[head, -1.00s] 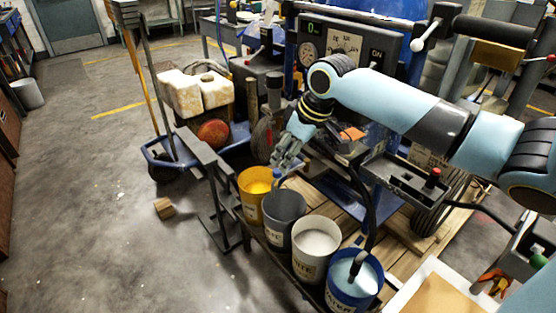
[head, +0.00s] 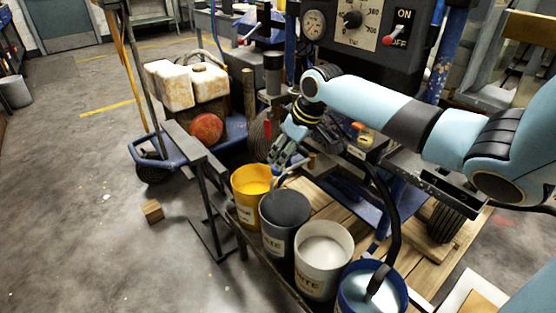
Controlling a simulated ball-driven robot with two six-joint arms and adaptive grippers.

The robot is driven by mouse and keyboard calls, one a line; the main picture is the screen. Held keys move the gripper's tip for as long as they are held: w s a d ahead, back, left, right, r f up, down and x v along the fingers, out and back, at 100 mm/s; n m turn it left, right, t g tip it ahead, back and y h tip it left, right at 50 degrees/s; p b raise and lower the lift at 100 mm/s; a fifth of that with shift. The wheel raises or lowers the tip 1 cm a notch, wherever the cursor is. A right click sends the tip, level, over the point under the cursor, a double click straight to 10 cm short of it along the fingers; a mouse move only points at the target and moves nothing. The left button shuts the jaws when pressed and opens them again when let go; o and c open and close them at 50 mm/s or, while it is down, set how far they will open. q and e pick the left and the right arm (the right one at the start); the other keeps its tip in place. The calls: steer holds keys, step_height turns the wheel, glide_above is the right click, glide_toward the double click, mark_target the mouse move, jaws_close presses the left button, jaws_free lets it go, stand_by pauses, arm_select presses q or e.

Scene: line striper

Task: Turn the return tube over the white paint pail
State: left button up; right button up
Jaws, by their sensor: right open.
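The white paint pail (head: 318,270) stands in the row, between the dark grey waste pail (head: 285,228) and the blue water pail (head: 368,296). A thin grey-blue tube end (head: 273,185), apparently the return tube, hangs over the waste pail's back rim. My right gripper (head: 278,165) is open, with its fingers pointing down right at the tube's upper part. I cannot tell whether the fingers touch or surround it. The rest of the tube is hidden behind my gripper and arm. My left gripper is not in view.
A yellow paint pail (head: 250,202) stands left of the waste pail. A thick black hose (head: 392,220) arches down into the water pail. The striper's control panel (head: 372,35) is behind my right arm. A wood block (head: 152,211) lies on the open floor at left.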

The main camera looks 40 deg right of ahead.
steer(key=b+x, duration=0.1)
steer(key=x, duration=0.5)
jaws_close()
stand_by(0.3)
